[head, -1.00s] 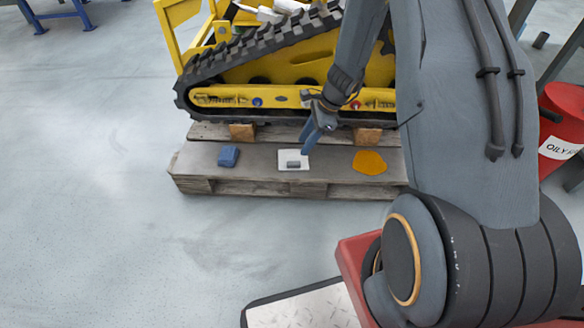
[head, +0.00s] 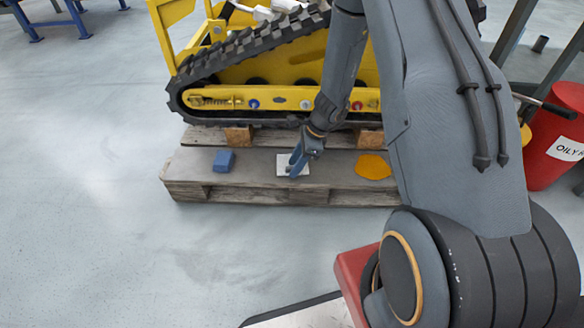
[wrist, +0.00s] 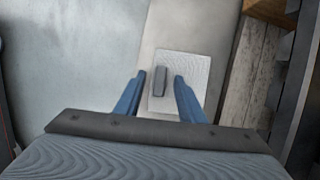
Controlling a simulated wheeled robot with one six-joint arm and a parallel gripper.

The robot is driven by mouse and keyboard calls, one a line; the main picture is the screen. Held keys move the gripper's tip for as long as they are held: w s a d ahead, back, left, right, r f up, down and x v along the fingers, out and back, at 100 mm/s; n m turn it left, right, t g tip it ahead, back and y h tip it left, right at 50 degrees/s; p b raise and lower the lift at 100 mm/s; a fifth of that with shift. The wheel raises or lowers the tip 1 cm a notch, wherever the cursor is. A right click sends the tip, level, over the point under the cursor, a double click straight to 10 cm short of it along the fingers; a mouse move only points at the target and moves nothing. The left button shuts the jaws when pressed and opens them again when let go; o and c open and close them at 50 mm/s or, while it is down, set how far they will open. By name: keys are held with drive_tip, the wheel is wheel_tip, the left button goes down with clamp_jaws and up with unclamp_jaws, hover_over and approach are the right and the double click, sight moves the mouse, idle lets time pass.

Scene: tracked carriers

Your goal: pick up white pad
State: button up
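The white pad (head: 283,167) lies flat on the wooden pallet, between a blue block and an orange patch. In the wrist view the white pad (wrist: 190,67) shows a small grey block-like grip (wrist: 160,81) on its top. My gripper (head: 297,168) is over the pad and hides part of it in the head view. In the wrist view my gripper's blue fingers (wrist: 158,80) are apart, one on each side of the grey grip, with gaps between. The gripper is open and holds nothing. Its exact height above the pad is hard to tell.
The pallet (head: 255,195) also bears a blue block (head: 223,161) at left and an orange patch (head: 373,167) at right. A yellow tracked carrier (head: 290,100) stands just behind. A red bin (head: 550,140) is at right. The floor (head: 90,200) at left is clear.

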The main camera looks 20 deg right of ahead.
clamp_jaws()
